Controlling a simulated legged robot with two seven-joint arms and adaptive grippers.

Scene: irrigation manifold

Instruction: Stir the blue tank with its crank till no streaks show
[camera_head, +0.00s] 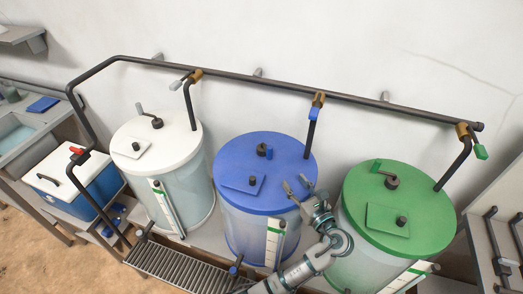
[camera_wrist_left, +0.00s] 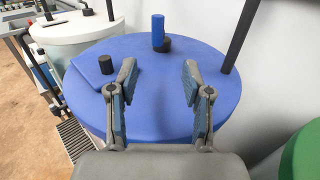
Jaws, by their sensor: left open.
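The blue tank (camera_head: 235,225) stands in the middle of three tanks, with a blue lid (camera_head: 232,158) on top. Its crank (camera_head: 263,151) has a dark hub and an upright blue handle near the back of the lid. In the left wrist view the crank handle (camera_wrist_left: 158,28) stands beyond and between my fingertips. My left gripper (camera_head: 297,186) is open and empty over the right front part of the lid; its fingers also show in the left wrist view (camera_wrist_left: 158,78), apart from the crank. Streaks inside the tank cannot be made out. My right gripper is not in view.
A white-lidded tank (camera_head: 180,130) stands left and a green-lidded tank (camera_head: 415,178) right. A dark pipe (camera_head: 250,80) runs along the wall, with a drop pipe (camera_head: 309,140) at the blue lid's back right edge. A hatch with a black knob (camera_wrist_left: 105,64) lies on the lid's left.

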